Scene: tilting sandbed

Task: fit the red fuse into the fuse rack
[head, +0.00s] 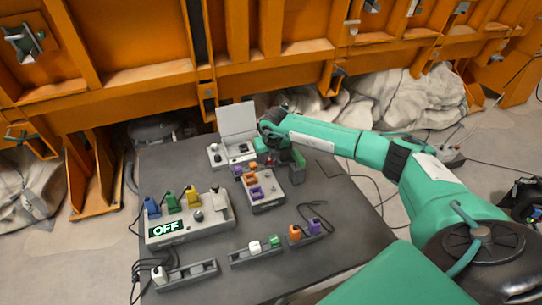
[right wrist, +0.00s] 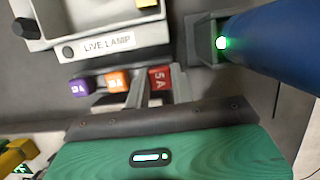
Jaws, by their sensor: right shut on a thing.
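In the right wrist view the red fuse (right wrist: 159,78), marked 5A, sits between the tips of my right gripper (right wrist: 158,92), which is shut on it. A purple fuse (right wrist: 78,86) and an orange fuse (right wrist: 117,80) stand in a row to its left, in front of the box labelled LIVE LAMP. In the head view my right gripper (head: 265,157) is low over the table beside the open-lidded box (head: 218,156), and its arm hides much there. I cannot tell which part is the fuse rack, or whether the red fuse is seated. My left gripper is out of view.
A grey block with orange and purple parts (head: 268,204) stands just in front of my gripper. The unit marked OFF (head: 190,232) with coloured plugs is at left. Socket strips (head: 245,260) line the front. A blue shape with a green light (right wrist: 255,35) is close at right.

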